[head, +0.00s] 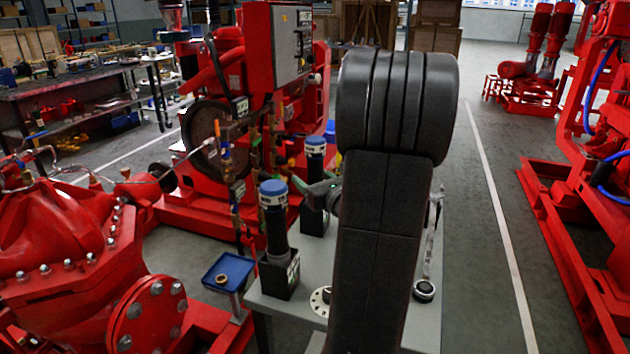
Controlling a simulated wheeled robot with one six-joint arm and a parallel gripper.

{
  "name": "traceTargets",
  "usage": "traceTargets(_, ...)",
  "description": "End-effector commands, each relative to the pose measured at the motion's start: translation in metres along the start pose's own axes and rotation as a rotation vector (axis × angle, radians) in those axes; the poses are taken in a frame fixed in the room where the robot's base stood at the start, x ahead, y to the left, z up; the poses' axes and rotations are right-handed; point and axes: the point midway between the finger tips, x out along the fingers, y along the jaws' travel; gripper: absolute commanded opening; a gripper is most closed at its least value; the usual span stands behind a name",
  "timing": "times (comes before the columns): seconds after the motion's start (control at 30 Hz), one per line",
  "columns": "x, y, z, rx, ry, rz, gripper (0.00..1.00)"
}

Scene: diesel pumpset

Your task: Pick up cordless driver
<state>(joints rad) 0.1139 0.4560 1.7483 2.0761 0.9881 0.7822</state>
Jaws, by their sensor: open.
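Two upright dark tools with blue caps and white marked bands stand in black labelled holders on a grey table. The near blue-capped tool (275,222) is at the table's left edge, and the far blue-capped tool (315,160) is further back. Either could be the cordless driver; I cannot tell which. My gripper (318,189) shows only in part, as a dark piece with green on it, left of my arm and beside the far tool. It is open. I cannot tell whether it touches the far tool. My arm hides the rest.
The grey table (262,300) also holds a pale flange ring (320,301) and a dark ring-ended item (424,290) on its right. A blue tray (228,272) sits at its left. Red pump machinery (70,240) crowds the left. The floor aisle on the right is clear.

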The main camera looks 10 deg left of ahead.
Motion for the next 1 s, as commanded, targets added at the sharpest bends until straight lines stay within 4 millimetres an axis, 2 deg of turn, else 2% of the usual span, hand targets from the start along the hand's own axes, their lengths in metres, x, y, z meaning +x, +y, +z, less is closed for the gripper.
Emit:
traceTargets(0.1,0.0079,-0.0001,-0.0001,0.000,0.000,0.000,0.61)
traceTargets(0.3,0.0082,-0.0004,-0.0001,0.001,0.000,-0.001,0.61)
traceTargets(0.37,0.0081,-0.0003,-0.0001,0.001,0.000,-0.001,0.51)
traceTargets(0.6,0.0079,-0.0003,-0.0001,0.001,0.000,-0.001,0.04)
traceTargets(0.63,0.0079,-0.0003,-0.0001,0.001,0.000,-0.001,0.00)
traceTargets(1.0,0.0081,-0.0003,0.0061,-0.001,-0.003,0.000,0.00)
